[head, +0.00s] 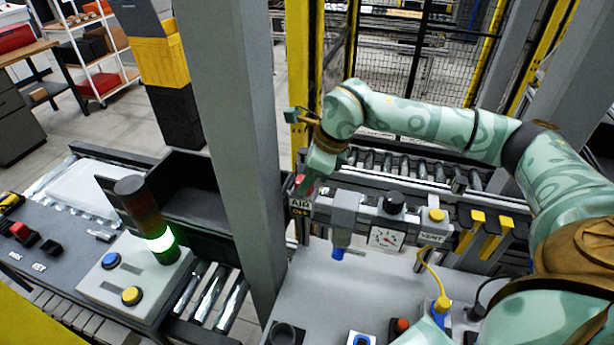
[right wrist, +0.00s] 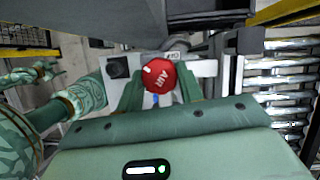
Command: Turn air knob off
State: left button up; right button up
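In the head view only a bit of the red knob (head: 302,181) shows, above an AIR label (head: 300,203). My right gripper (head: 308,178) is at the knob, coming from above. In the right wrist view its two green fingers (right wrist: 160,82) flank the knob, one on each side, with no clear gap at the tips. The gripper looks shut on the knob.
A signal tower (head: 150,220) glows green. Roller conveyor (head: 410,168) runs behind.

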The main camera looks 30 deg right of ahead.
jog(key=shift+m+t+b, duration=0.3)
jog(key=shift+m+b, duration=0.05)
jog(key=shift+m, duration=0.35)
jog(key=o, duration=1)
jog(key=shift+r, duration=0.1)
jog(key=b+v, duration=0.1)
jog(key=v, duration=1.5)
jog(key=shift+a+r, duration=0.2)
